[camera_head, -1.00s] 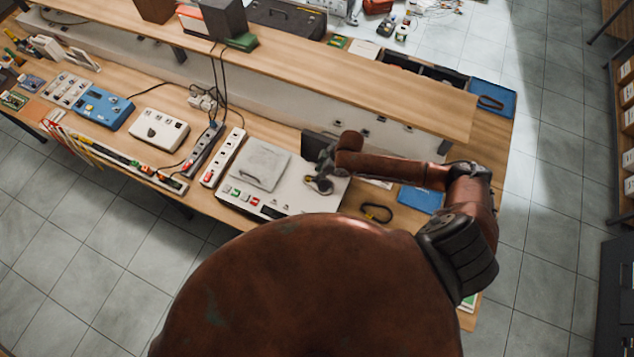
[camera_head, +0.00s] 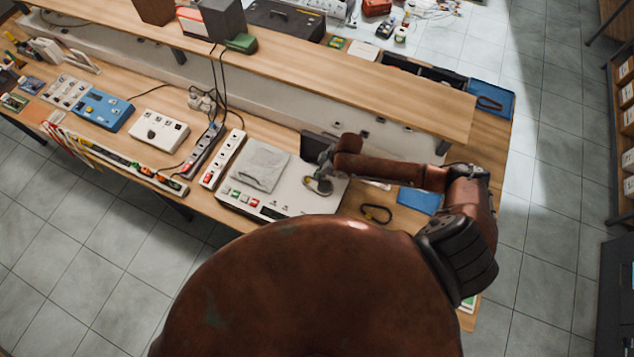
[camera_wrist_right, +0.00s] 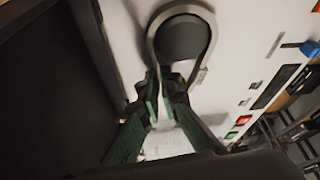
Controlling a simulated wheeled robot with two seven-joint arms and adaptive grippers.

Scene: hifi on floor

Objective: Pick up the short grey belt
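The short grey belt (camera_wrist_right: 206,33) is a loop lying around a dark round disc (camera_wrist_right: 181,39) on the white device (camera_head: 292,199). In the head view the belt (camera_head: 318,186) shows small beside the device's upper right corner. My right gripper (camera_wrist_right: 163,88) has its green fingers drawn together at the lower end of the loop, with a strand seemingly between the tips. The fingertips partly hide that end of the belt. In the head view my right gripper (camera_head: 326,165) is at the device. My left gripper is not in view.
A dark belt loop (camera_head: 376,214) lies on the bench right of the device, near a blue mat (camera_head: 418,200). A raised shelf (camera_head: 330,85) runs behind. Power strips (camera_head: 222,158) stand to the left.

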